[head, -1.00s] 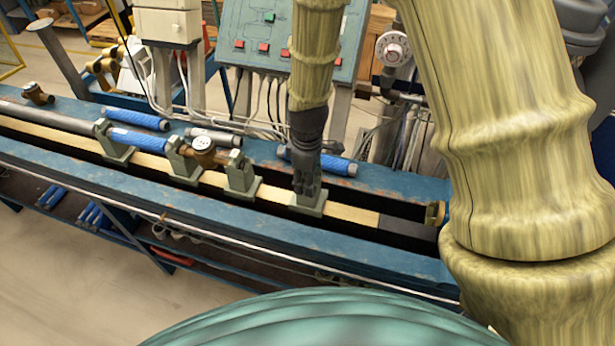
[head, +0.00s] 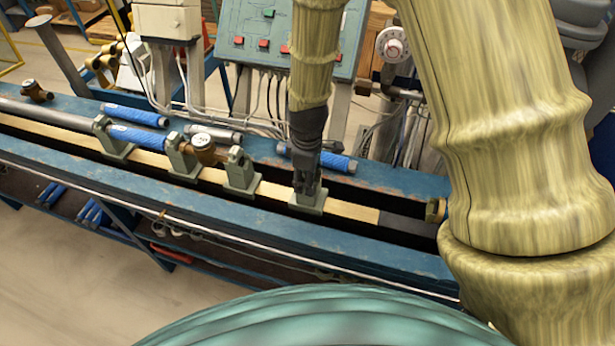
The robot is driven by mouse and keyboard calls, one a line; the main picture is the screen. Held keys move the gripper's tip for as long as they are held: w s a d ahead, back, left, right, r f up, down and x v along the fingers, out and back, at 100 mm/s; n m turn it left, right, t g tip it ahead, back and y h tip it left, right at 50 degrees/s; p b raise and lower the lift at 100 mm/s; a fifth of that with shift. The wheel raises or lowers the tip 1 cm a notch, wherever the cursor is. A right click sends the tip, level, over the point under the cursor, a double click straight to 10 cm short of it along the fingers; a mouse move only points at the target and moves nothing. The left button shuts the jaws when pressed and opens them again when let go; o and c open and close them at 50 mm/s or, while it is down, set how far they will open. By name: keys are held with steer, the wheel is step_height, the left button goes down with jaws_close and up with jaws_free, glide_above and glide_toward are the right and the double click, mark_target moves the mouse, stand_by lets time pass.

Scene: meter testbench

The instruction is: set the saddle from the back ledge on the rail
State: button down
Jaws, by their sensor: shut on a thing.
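My gripper (head: 307,190) points straight down over the right part of the rail (head: 350,210), a pale strip along the blue bench. It is shut on a grey-green saddle (head: 308,204). The saddle's base is at the rail and looks seated on it, though I cannot tell whether it bears fully. The gripper hides the saddle's upper part. The back ledge (head: 385,184) is the blue beam behind the rail.
Other saddles (head: 241,176) stand on the rail to the left, with a brass meter (head: 203,149) between two of them. Blue-sleeved pipes (head: 338,163) lie on the back ledge behind my gripper. A brass fitting (head: 435,210) is at the rail's right end.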

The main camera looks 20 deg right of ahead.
steer(key=shift+f, duration=0.25)
stand_by(0.4)
steer(key=c, duration=0.6)
jaws_free()
steer(key=shift+r+p, duration=3.2)
steer(key=shift+r, duration=2.5)
